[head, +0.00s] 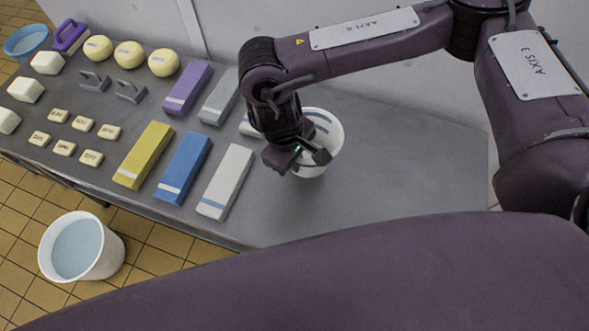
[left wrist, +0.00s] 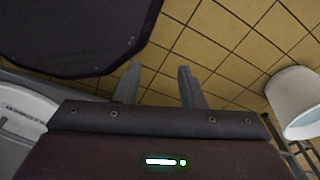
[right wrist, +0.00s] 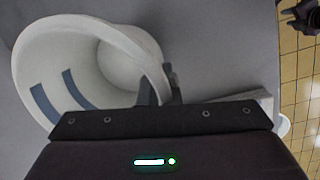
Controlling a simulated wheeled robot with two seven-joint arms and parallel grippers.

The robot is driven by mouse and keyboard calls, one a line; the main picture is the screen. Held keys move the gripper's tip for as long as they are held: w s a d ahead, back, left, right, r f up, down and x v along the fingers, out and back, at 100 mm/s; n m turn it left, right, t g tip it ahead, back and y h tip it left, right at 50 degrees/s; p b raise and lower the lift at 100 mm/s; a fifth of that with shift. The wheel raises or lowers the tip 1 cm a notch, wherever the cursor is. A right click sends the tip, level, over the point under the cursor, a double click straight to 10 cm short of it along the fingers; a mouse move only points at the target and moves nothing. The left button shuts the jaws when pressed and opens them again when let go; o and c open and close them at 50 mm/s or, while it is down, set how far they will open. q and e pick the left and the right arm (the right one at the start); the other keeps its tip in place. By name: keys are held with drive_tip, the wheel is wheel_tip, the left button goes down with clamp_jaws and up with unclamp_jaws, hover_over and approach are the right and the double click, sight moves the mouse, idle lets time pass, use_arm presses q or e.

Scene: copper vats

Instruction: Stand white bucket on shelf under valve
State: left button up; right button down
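A white bucket (head: 330,150) with blue-grey stripes is at the middle of the grey table. In the right wrist view the bucket (right wrist: 95,65) shows its open mouth and looks empty. My right gripper (head: 298,157) is at its rim; in the right wrist view its fingers (right wrist: 160,88) are close together with the rim between them. I cannot tell whether the bucket touches the table. My left gripper (left wrist: 160,85) is open and empty above tiled floor; it is not in the head view. No shelf or valve can be made out.
The grey table (head: 400,190) is bare to the right of the bucket. Blue (head: 183,168), yellow (head: 144,155) and white (head: 226,180) blocks lie left of it, with several soaps beyond. Another white bucket (head: 110,255) holding water stands on the floor.

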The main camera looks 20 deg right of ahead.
sight(295, 187)
drive_tip(key=shift+f, duration=0.85)
wheel_tip(295, 187, down, 3)
drive_tip(key=shift+f+b, duration=0.15)
drive_tip(key=shift+b, duration=0.2)
use_arm(q)
drive_tip(key=shift+s+a+f, duration=0.15)
drive_tip(key=shift+s+f, duration=0.35)
drive_tip(key=shift+s, duration=0.35)
use_arm(e)
drive_tip(key=shift+f, duration=0.25)
drive_tip(key=shift+f, duration=0.1)
drive_tip(key=c, duration=1.6)
unclamp_jaws()
drive_tip(key=shift+c, duration=0.2)
use_arm(q)
drive_tip(key=shift+w, duration=0.15)
